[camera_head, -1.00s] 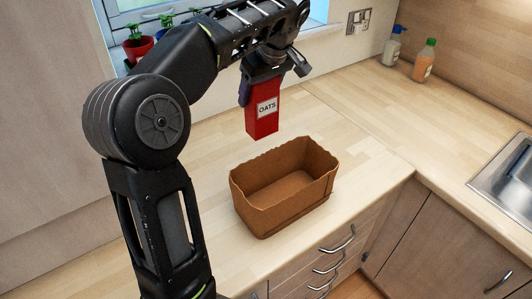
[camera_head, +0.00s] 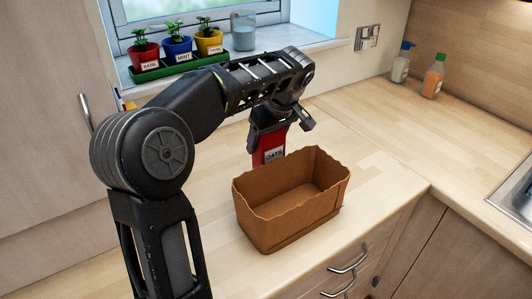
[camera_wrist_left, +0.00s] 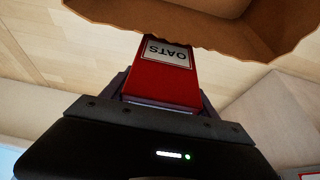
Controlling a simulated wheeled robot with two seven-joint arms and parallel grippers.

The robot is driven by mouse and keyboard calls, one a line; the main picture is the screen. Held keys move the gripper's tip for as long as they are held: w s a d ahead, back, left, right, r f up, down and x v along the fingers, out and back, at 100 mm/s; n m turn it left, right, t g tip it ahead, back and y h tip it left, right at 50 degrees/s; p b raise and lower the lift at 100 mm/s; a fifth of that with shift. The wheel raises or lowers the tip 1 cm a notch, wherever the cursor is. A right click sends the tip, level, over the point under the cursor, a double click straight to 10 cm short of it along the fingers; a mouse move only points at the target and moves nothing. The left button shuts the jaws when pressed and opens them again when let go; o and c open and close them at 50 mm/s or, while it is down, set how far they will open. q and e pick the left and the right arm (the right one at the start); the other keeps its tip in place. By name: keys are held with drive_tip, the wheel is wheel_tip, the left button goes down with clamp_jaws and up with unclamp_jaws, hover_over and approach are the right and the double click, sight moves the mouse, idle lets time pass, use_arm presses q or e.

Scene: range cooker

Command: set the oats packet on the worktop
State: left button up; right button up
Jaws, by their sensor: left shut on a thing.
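The red oats packet (camera_head: 273,149) has a white label reading OATS. My left gripper (camera_head: 269,130) is shut on its upper end and points down, behind the open brown cardboard box (camera_head: 290,222). The box's rim hides the packet's lower end, so I cannot tell whether it touches the worktop (camera_head: 375,165). In the left wrist view the packet (camera_wrist_left: 165,75) stands out from the gripper (camera_wrist_left: 160,102), with the box's edge (camera_wrist_left: 225,42) close by. My right gripper is not in view.
The box looks empty and stands near the worktop's front edge. Potted herbs (camera_head: 178,48) and a glass jar (camera_head: 243,31) stand on the windowsill. Two bottles (camera_head: 417,72) stand at the back right, with a sink (camera_head: 515,200) at the right edge. The worktop right of the box is clear.

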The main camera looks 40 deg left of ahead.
use_arm(q)
wheel_tip(320, 180, down, 4)
drive_tip(key=shift+f, duration=0.1)
drive_tip(key=shift+f, duration=0.1)
drive_tip(key=o, duration=1.8)
